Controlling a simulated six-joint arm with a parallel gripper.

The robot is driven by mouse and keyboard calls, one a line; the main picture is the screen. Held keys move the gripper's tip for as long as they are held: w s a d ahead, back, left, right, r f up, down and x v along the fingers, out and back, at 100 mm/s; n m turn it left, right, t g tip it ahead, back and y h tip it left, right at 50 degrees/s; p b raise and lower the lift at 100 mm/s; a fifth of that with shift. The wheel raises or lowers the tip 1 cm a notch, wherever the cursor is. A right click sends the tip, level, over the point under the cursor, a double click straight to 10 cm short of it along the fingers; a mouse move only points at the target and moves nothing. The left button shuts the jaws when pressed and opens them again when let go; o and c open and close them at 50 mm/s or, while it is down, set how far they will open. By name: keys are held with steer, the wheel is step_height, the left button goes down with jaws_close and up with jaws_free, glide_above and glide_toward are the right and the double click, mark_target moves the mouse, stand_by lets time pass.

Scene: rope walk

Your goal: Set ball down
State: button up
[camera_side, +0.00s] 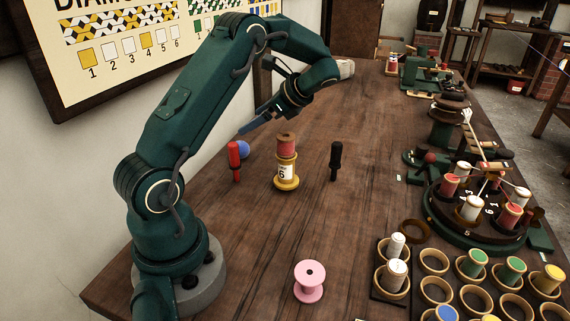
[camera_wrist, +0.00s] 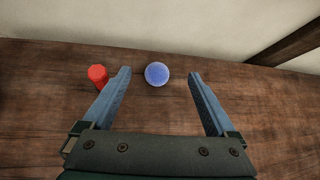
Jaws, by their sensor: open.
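A blue ball (camera_side: 242,149) rests on the wooden table near the wall, partly hidden behind a red peg (camera_side: 234,161) in the side view. In the wrist view the ball (camera_wrist: 157,74) lies beyond the fingertips, a little left of the middle of the gap. My gripper (camera_side: 246,137) is above the table by the ball, and its fingers (camera_wrist: 158,72) are spread apart with nothing between them. The red peg (camera_wrist: 98,76) shows just outside the left finger in the wrist view.
A pink spool (camera_side: 310,281) stands at the front. A round carousel with bobbins (camera_side: 476,245) and a rack of cups (camera_side: 435,262) fill the right. The table's middle is largely clear.

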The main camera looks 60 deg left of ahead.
steer(key=s+d+r+n+t+h, duration=0.1)
steer(key=s+d+n+t+h, duration=0.1)
steer(key=d, duration=0.7)
steer(key=s+d+r+n+t+h, duration=0.2)
steer(key=s+d+n+t+h, duration=0.1)
steer(key=d, duration=0.7)
steer(key=s+d+r+n+t+h, duration=0.1)
steer(key=s+d+n+t+h, duration=0.2)
steer(key=d+t, duration=0.3)
steer(key=d+n, duration=0.1)
steer(key=d, duration=0.3)
steer(key=shift+r+h, duration=0.3)
steer(key=shift+r, duration=0.1)
